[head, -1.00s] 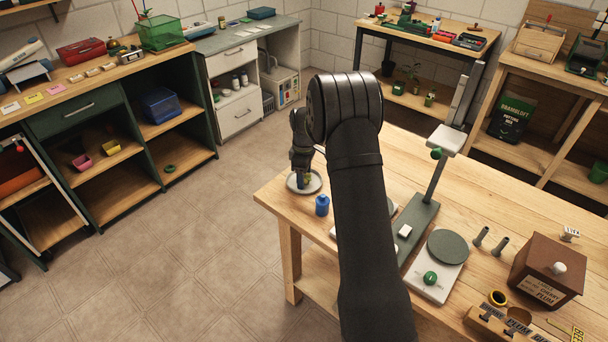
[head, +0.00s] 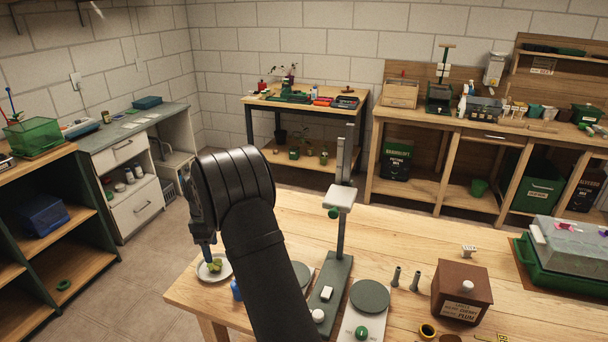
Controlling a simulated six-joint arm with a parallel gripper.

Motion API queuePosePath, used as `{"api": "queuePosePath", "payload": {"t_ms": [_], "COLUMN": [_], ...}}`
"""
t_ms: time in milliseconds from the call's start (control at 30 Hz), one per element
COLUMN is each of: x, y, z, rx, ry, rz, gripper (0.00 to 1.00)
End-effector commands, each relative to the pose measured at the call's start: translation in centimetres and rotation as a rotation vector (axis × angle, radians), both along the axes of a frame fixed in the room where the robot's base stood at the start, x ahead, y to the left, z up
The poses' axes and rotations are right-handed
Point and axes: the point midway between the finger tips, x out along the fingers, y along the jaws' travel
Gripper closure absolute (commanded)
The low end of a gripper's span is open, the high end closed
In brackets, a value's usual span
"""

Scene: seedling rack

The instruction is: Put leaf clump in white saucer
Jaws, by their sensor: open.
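The white saucer (head: 227,275) stands at the left corner of the wooden bench. The green leaf clump (head: 215,266) lies in the saucer. My gripper (head: 208,259) points down just above and beside the clump, over the saucer. It is open, though its fingers are small and partly dark in this view. I cannot tell whether a fingertip still touches the clump. My arm crosses in front of the bench and hides part of it.
A blue bottle (head: 237,289) stands close to the saucer, partly behind my arm. A grey stand with a post (head: 342,235), a round-topped scale (head: 363,318) and a brown box (head: 462,291) stand further right. The bench behind them is mostly clear.

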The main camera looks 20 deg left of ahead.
Motion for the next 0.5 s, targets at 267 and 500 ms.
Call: {"api": "queuePosePath", "payload": {"t_ms": [267,500], "x": [-0.1,0.1], "y": [-0.1,0.1], "z": [-3.9,-4.7], "rx": [-0.003,0.003], "ry": [0.003,-0.003], "rz": [0.000,0.000], "gripper": [0.40,0.40]}}
